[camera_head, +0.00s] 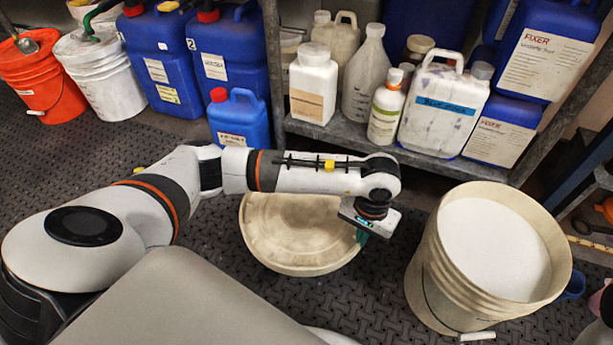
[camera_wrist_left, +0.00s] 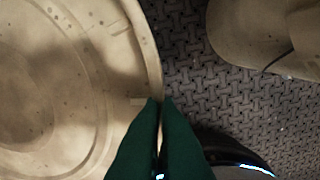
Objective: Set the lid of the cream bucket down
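The round cream lid (camera_head: 290,225) is level, on or just above the patterned floor, left of the cream bucket (camera_head: 432,275); I cannot tell whether it touches the floor. The bucket is open and holds white material. My left gripper (camera_head: 362,237) is at the lid's right edge. In the left wrist view the lid (camera_wrist_left: 70,90) fills the left side. The green fingers of my left gripper (camera_wrist_left: 161,99) are close together with the lid's rim between them. Part of the lid's far edge is hidden behind my left arm. My right gripper is not in view.
A metal shelf (camera_head: 420,158) with several white bottles and jugs stands behind. Blue canisters (camera_head: 240,120), a white bucket (camera_head: 105,80) and an orange bucket (camera_head: 40,85) stand at the back left. Dark floor (camera_head: 345,290) is clear between lid and cream bucket.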

